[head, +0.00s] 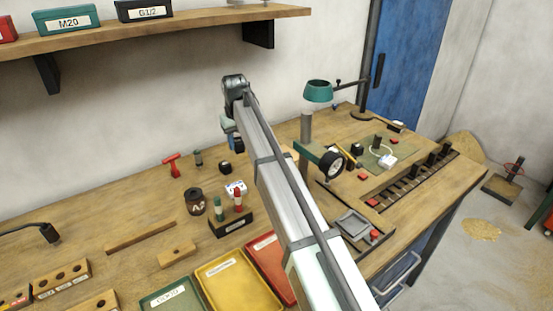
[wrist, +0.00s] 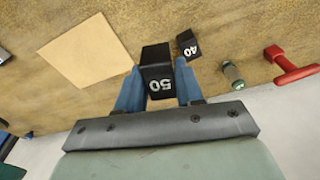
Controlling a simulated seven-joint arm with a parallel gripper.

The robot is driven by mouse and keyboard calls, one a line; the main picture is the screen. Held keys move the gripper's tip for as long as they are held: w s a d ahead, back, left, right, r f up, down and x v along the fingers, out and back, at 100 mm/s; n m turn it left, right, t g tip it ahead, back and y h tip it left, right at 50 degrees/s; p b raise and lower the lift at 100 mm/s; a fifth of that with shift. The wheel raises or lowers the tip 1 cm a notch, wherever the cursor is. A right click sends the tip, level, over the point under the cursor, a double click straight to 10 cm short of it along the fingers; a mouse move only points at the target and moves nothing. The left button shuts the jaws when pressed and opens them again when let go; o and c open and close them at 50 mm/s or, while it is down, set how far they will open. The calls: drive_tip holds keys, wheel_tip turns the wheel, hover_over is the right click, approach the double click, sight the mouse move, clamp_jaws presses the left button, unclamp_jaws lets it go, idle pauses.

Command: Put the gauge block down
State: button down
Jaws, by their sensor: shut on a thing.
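My gripper (wrist: 158,84) is shut on a black gauge block marked 50 (wrist: 157,72), with a blue finger on each side of it. In the head view my gripper (head: 235,141) is small, near the back edge of the bench, and the held block cannot be made out there. A smaller black block marked 40 (wrist: 187,45) sits on the wooden bench (wrist: 222,18), beside the held one and apart from it. It also shows in the head view (head: 225,168). Whether the held block touches the bench cannot be told.
A pale square (wrist: 87,51) lies flat on the bench beside the held block. A green-topped cylinder (wrist: 232,74) and a red T-handle (wrist: 291,68) are on the other side. A dark pot (head: 195,202) and coloured trays (head: 240,282) stand nearer the front.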

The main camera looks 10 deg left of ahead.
drive_tip(key=w+d+m, duration=0.3)
drive_tip(key=w+d, duration=0.5)
drive_tip(key=d, duration=0.1)
drive_tip(key=shift+w+d+f+m+h, duration=0.15)
drive_tip(key=shift+f+m, duration=0.5)
drive_tip(key=shift+f, duration=0.9)
drive_tip(key=shift+w+a+f+m+h, duration=0.15)
drive_tip(key=shift+f+m, duration=0.45)
drive_tip(key=shift+f, duration=1)
drive_tip(key=shift+w+d+f+m+h, duration=0.15)
drive_tip(key=shift+f+m, duration=0.5)
drive_tip(key=shift+f, duration=0.9)
drive_tip(key=c, duration=0.7)
unclamp_jaws()
drive_tip(key=shift+f, duration=0.1)
drive_tip(key=r, duration=0.4)
drive_tip(key=s+r, duration=0.1)
drive_tip(key=r, duration=0.7)
drive_tip(key=shift+s+r, duration=0.1)
drive_tip(key=shift+s, duration=0.15)
